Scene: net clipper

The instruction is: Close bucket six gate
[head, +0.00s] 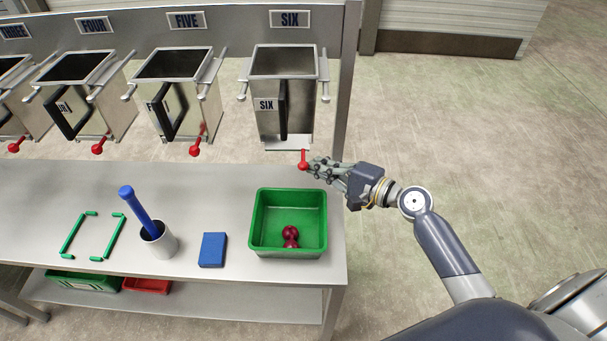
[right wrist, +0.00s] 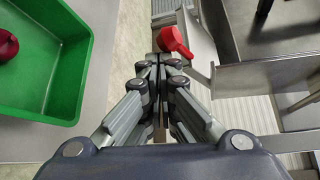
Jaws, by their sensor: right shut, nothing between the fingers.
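Bucket six (head: 283,95) is a metal hopper with a dark handle, hanging under the SIX sign (head: 290,18) in the head view. Its gate (head: 288,142) shows as a pale plate at the bucket's bottom. A red-knobbed lever (head: 303,160) hangs below it at the right. My right gripper (head: 312,165) is shut and empty, with its fingertips right at the lever. In the right wrist view the red knob (right wrist: 175,41) is just beyond and right of the closed fingertips (right wrist: 160,62); I cannot tell whether they touch. My left gripper is not in view.
A green bin (head: 262,250) with red round things stands on the table (head: 225,180) below the bucket. A blue block (head: 212,250), a grey cup (head: 158,241) with a blue tool and green sticks lie further left. Other buckets (head: 178,95) hang at left. Open floor is at right.

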